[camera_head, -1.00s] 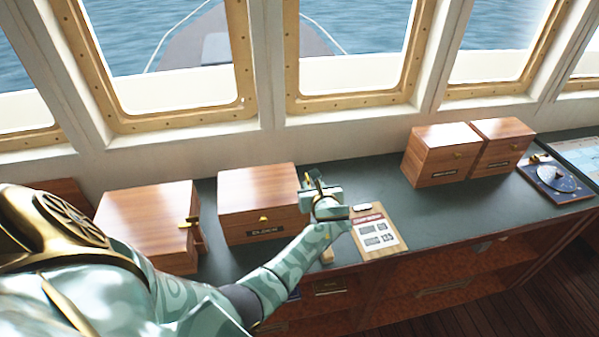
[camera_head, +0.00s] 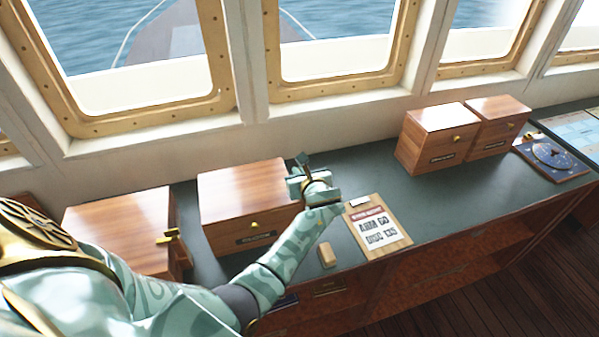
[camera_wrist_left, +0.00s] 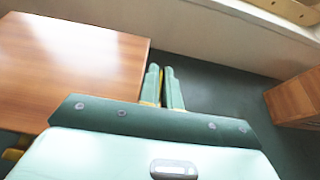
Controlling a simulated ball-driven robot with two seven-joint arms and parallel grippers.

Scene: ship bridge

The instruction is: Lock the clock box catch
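Several wooden boxes with brass fittings stand on the dark green counter; their labels are too small to read, so I cannot tell which is the clock box. The middle box (camera_head: 245,195) has a brass catch on its front; it also shows in the left wrist view (camera_wrist_left: 75,70). The left box (camera_head: 115,222) has a brass fitting (camera_head: 168,237) at its right side. My left gripper (camera_head: 301,166) is just right of the middle box's back corner, apart from any catch. In the left wrist view its fingers (camera_wrist_left: 163,85) are nearly together with nothing between them. My right gripper is out of view.
Two more wooden boxes (camera_head: 436,128) stand at the back right, beside a blue dial instrument (camera_head: 553,155). A clipboard (camera_head: 377,226) and a small wooden block (camera_head: 327,255) lie near the counter's front edge. Windows rise behind. The counter between clipboard and right boxes is clear.

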